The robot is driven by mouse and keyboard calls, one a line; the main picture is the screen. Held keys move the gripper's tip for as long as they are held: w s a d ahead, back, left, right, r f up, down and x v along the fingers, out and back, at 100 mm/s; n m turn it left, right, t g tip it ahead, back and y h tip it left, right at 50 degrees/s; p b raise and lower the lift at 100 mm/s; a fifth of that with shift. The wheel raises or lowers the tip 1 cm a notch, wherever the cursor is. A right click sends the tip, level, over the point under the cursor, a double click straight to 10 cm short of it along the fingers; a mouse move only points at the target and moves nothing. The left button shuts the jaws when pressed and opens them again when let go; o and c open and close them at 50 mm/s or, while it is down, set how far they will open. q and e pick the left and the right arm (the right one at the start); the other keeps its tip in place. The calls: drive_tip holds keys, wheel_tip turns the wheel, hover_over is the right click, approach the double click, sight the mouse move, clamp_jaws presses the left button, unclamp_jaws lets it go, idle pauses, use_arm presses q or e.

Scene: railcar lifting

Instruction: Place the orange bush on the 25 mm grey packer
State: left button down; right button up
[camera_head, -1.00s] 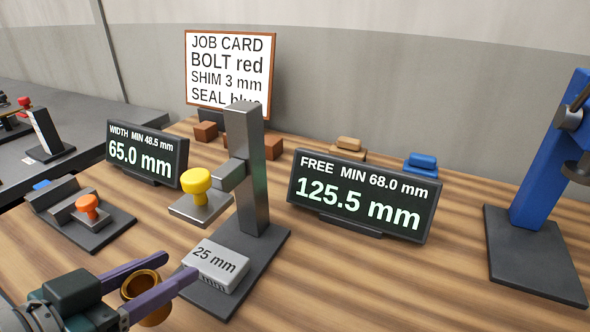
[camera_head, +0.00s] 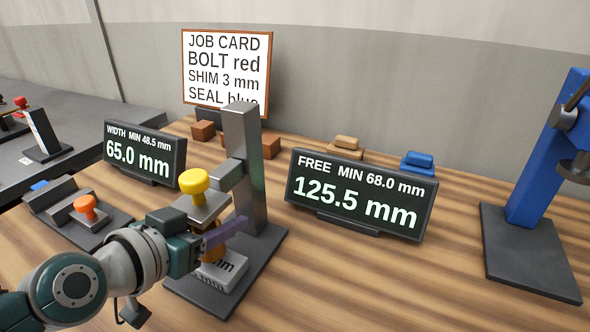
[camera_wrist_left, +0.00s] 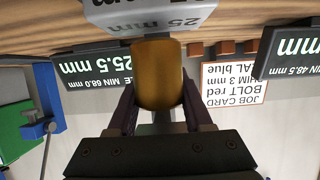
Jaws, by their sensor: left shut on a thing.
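The orange bush (camera_head: 211,252) is a gold-orange ring held in my left gripper (camera_head: 216,240), partly hidden by a purple finger. In the left wrist view the bush (camera_wrist_left: 160,70) sits between the two fingers, its upper part in front of the packer. The grey packer (camera_head: 224,272), marked 25 mm, lies on the dark base of the metal gauge stand, under a yellow knob. It also shows in the left wrist view (camera_wrist_left: 120,14). The bush is at or just above the packer's top; I cannot tell whether they touch. My right gripper is not in view.
The stand's upright post (camera_head: 245,170) and yellow knob (camera_head: 194,180) are close to my left gripper. A fixture with an orange knob (camera_head: 86,205) is at left. Displays (camera_head: 360,195) and (camera_head: 145,152) stand behind. A blue stand (camera_head: 540,170) is at right. The front right of the bench is clear.

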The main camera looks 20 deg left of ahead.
use_arm(q)
drive_tip(key=shift+f+b, duration=0.6)
drive_tip(key=shift+c, duration=1.6)
unclamp_jaws()
drive_tip(key=shift+r, duration=0.15)
